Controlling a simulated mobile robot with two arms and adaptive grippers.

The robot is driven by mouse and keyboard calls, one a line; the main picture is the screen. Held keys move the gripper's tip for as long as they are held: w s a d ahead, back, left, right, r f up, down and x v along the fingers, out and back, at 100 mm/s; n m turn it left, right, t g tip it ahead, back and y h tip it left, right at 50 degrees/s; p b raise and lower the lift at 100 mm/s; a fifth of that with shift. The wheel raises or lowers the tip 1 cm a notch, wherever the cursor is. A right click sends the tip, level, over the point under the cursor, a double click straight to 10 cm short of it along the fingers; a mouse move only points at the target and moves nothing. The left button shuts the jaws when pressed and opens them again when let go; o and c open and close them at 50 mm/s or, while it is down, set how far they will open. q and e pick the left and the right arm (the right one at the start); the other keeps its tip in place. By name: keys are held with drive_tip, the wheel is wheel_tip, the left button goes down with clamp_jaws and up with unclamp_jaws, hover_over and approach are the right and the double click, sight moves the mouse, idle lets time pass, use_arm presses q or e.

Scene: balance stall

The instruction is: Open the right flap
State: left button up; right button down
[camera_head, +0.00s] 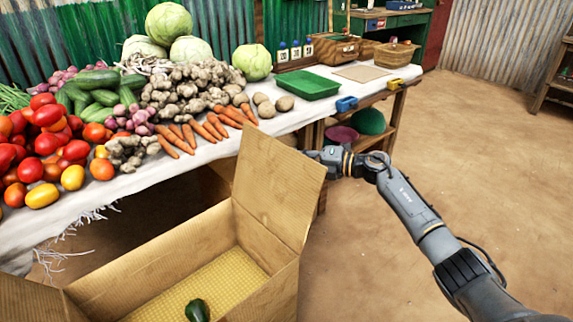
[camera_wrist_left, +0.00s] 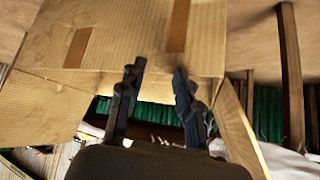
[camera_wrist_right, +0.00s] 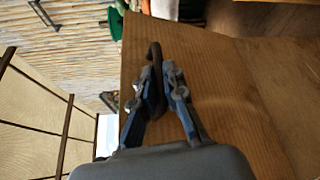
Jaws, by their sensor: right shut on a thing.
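A cardboard box (camera_head: 160,262) stands open at the front of the head view. Its right flap (camera_head: 280,185) stands raised and tilted, with its inside face toward the camera. My left gripper (camera_wrist_left: 158,72) is out of the head view. Its fingers are apart and empty, close to the box's cardboard (camera_wrist_left: 120,35).
A dark green vegetable (camera_head: 197,310) lies on the box's yellow floor (camera_head: 225,280). The left flap (camera_head: 30,300) folds outward. A cloth-covered table (camera_head: 150,168) with vegetables and a green tray (camera_head: 307,85) stands behind. Bare ground lies at the right.

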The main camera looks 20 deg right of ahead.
use_arm(q)
drive_tip(key=shift+w+d+r+t, duration=0.25)
drive_tip(key=shift+w+r+t, duration=0.15)
drive_tip(key=shift+w, duration=0.2)
drive_tip(key=shift+w+d+r+t, duration=0.2)
drive_tip(key=shift+w+r+t, duration=0.2)
drive_tip(key=shift+w, duration=0.15)
use_arm(e)
drive_tip(key=shift+d+f, duration=0.2)
drive_tip(key=shift+f, duration=0.1)
drive_tip(key=c, duration=1.7)
unclamp_jaws()
drive_tip(key=shift+w, duration=0.1)
drive_tip(key=shift+d, duration=0.1)
drive_tip(key=v, duration=1.2)
drive_tip(key=shift+f, duration=0.15)
